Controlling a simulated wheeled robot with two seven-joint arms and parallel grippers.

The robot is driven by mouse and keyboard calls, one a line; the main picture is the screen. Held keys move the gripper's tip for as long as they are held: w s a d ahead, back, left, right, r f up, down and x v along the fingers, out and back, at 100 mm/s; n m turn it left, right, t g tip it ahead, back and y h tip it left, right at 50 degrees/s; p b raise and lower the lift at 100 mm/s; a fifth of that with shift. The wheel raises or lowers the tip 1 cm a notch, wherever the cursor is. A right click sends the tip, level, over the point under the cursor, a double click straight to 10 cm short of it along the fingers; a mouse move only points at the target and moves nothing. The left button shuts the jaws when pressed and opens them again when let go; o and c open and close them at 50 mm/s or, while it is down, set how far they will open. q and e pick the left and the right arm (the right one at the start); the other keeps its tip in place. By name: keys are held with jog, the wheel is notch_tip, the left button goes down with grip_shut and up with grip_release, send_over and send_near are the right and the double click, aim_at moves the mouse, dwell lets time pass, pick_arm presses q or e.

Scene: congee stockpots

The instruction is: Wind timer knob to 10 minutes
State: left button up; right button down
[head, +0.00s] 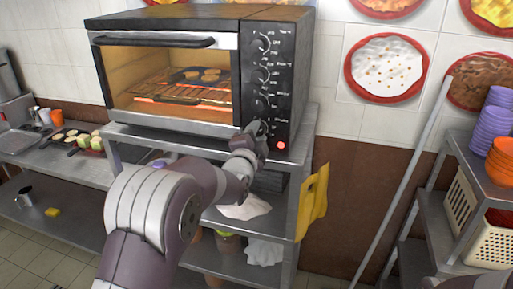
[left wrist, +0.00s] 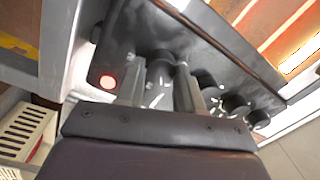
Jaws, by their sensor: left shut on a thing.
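The toaster oven (head: 165,80) has a black control panel (head: 284,80) on its right side with a column of knobs. My left gripper (head: 257,129) reaches the lowest knob, beside the lit red lamp (head: 281,145). In the left wrist view its two fingers are shut on this timer knob (left wrist: 160,68), one on each side. The arm largely hides the knob in the head view. The dial marks around it are too small and blurred to read. My right gripper is not in view.
The oven stands on a steel shelf rack (head: 215,150). A yellow cloth (head: 313,200) hangs at the rack's right side. A rack with purple bowls (head: 492,125) and a white basket (head: 470,222) stands at the right. Open floor lies between the racks.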

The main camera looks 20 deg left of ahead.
pick_arm(q)
jog(key=m+b, duration=0.4)
jog(key=shift+f, duration=0.3)
jog(key=shift+r+m+b, duration=0.15)
jog(key=shift+m+b, duration=0.3)
jog(key=shift+m, duration=0.05)
jog(key=shift+r+h, duration=0.1)
jog(key=shift+h, duration=0.2)
jog(key=o, duration=1)
jog(key=shift+o, duration=0.2)
jog(key=s+b, duration=0.3)
jog(key=s, duration=0.9)
jog(key=shift+s+a+f, duration=0.25)
jog(key=shift+s+f, duration=0.05)
jog(key=shift+f, duration=0.1)
